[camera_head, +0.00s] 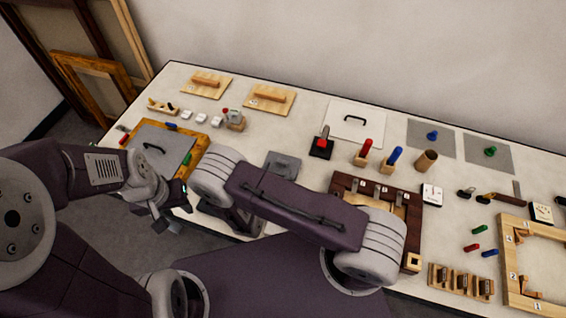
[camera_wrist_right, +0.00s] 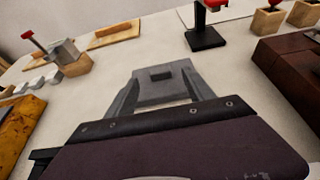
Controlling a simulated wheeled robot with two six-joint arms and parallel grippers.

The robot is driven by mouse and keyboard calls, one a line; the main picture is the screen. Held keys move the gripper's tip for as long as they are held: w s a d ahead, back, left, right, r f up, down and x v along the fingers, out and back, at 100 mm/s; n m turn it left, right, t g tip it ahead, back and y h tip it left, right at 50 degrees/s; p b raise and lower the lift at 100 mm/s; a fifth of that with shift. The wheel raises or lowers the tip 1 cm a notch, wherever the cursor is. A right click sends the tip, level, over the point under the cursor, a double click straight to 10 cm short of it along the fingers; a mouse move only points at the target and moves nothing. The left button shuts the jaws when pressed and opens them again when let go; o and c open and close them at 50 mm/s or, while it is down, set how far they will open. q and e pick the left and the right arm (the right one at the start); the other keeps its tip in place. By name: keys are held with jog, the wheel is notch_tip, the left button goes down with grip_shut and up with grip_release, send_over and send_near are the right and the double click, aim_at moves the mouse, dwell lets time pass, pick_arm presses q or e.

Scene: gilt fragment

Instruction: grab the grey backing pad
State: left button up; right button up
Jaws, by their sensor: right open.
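The grey backing pad (camera_head: 283,165) is a flat grey plate with a small raised block on top. It lies on the white table, left of the middle. In the right wrist view the grey pad (camera_wrist_right: 160,90) lies straight ahead, between the two fingers of my right gripper (camera_wrist_right: 160,82). These fingers are open and stand on either side of it, and I cannot tell whether they touch it. In the head view my right arm hides the right fingers. My left gripper (camera_head: 172,207) hangs at the table's front left edge, and its jaw opening is unclear.
A wooden-framed grey board (camera_head: 155,145) lies to the left. A red-topped black stand (camera_head: 321,143) is behind the pad, and a dark brown wooden rack (camera_head: 350,187) is to its right. A small wooden block with a grey top (camera_head: 235,121) stands behind left. Bare table surrounds the pad.

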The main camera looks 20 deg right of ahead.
aim_at(282, 161)
jog(key=shift+p+x, duration=0.5)
jog(key=shift+x, duration=1.45)
jog(key=shift+s, duration=0.1)
jog(key=c, duration=1.1)
jog(key=shift+a, duration=0.1)
grip_shut()
jog(key=shift+r, duration=0.1)
